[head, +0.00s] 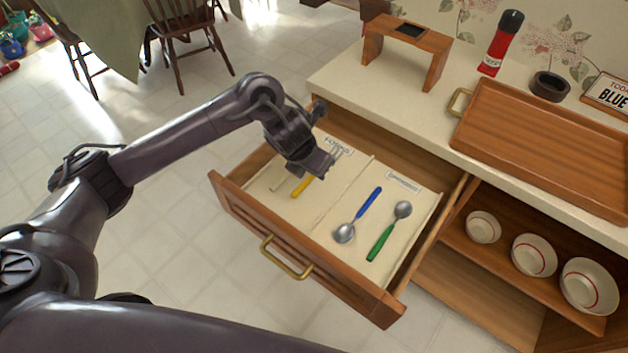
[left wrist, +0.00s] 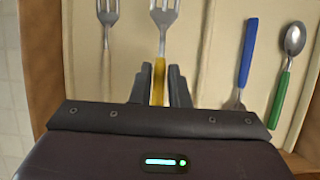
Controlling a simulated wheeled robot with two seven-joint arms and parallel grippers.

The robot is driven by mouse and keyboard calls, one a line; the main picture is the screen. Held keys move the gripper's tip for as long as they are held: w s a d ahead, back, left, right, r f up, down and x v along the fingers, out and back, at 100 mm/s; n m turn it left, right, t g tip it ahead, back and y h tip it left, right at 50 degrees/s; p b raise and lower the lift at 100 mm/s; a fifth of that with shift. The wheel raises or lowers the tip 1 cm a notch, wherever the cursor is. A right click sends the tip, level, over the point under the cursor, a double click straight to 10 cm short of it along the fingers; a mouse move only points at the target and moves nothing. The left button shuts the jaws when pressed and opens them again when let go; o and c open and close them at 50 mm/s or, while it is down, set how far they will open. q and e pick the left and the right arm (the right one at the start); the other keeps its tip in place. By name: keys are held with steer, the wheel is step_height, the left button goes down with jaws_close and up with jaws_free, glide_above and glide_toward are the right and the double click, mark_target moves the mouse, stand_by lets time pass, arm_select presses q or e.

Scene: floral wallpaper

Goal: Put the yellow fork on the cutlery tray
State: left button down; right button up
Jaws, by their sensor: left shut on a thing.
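The yellow fork (head: 301,187) has a yellow handle and metal tines. It is in the forks compartment of the open drawer (head: 335,285). My left gripper (head: 312,172) reaches down into the drawer and is shut on its handle. In the left wrist view the fork (left wrist: 159,75) runs between the two fingers (left wrist: 158,88), tines pointing away. I cannot tell whether it is lifted off the drawer floor. A wooden tray (head: 545,145) with a brass handle lies empty on the counter at right. My right gripper is not in view.
Another fork (left wrist: 105,40) with a pale handle lies left of the yellow one. Blue-handled (head: 369,204) and green-handled (head: 381,241) spoons lie in the right compartment. On the counter stand a wooden stand (head: 435,65), a red bottle (head: 497,50) and a dark ring (head: 550,86).

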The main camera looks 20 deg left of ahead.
mark_target(314, 178)
arm_select(q)
steer(key=shift+f, duration=2.2)
steer(key=shift+f+b, duration=0.1)
steer(key=shift+b, duration=0.2)
steer(key=c, duration=1.4)
jaws_free()
steer(key=shift+r, duration=0.35)
steer(key=p+v, duration=0.2)
steer(key=v, duration=0.8)
steer(key=shift+s+r, duration=0.15)
steer(key=shift+r, duration=0.25)
steer(key=shift+s+a+r+p, duration=0.1)
steer(key=shift+s+r+p, duration=0.15)
steer(key=shift+r+p, duration=0.15)
steer(key=shift+f, duration=0.1)
